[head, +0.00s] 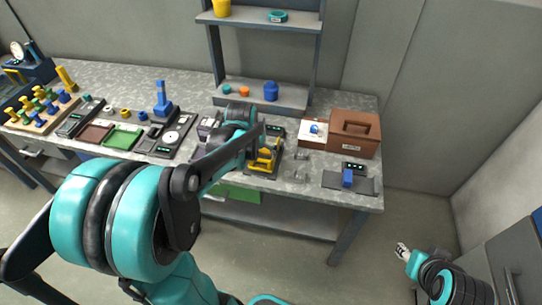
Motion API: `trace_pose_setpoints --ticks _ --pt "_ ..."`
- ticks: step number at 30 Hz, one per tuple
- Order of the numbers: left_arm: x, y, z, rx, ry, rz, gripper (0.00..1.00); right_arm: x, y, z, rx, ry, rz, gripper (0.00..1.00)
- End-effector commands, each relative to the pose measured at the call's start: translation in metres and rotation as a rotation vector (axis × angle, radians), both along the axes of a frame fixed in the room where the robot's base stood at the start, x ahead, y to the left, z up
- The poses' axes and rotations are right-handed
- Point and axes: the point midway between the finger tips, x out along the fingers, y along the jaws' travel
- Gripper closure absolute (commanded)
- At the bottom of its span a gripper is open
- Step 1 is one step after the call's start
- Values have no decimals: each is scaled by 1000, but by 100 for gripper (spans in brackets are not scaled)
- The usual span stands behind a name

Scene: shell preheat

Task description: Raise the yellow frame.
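The yellow frame (264,160) is on a dark device on the workbench, right of the bench's middle. My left arm reaches over the bench from the left, and its gripper (262,143) is at or just above the yellow frame. The wrist hides part of the frame and of the device. Whether the fingers touch the frame, and whether they are open or shut, is too small and covered to tell. My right gripper (402,250) is low at the right, off the bench and away from the frame. Its finger opening is unclear.
A brown box (355,133) and a dark device with a blue block (347,179) stand right of the frame. A grey shelf (258,95) stands behind. Trays, a blue stand (161,101) and a peg board (42,108) fill the left. Floor right of the bench is clear.

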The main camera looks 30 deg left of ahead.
Motion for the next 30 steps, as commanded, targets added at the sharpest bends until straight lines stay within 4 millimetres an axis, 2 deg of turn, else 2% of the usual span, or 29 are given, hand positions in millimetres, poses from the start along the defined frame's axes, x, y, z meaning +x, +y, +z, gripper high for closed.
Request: trace_pose_setpoints --ticks 13,18,26,30 --pt "24 6 -62 0 0 0 10 0 0 -29 0 0 0 60" --pt "29 7 -71 0 0 0 10 0 0 -33 0 0 0 60" --pt "29 7 -71 0 0 0 10 0 0 -32 0 0 0 60" --pt "29 7 -71 0 0 0 47 0 0 -32 0 0 0 60"
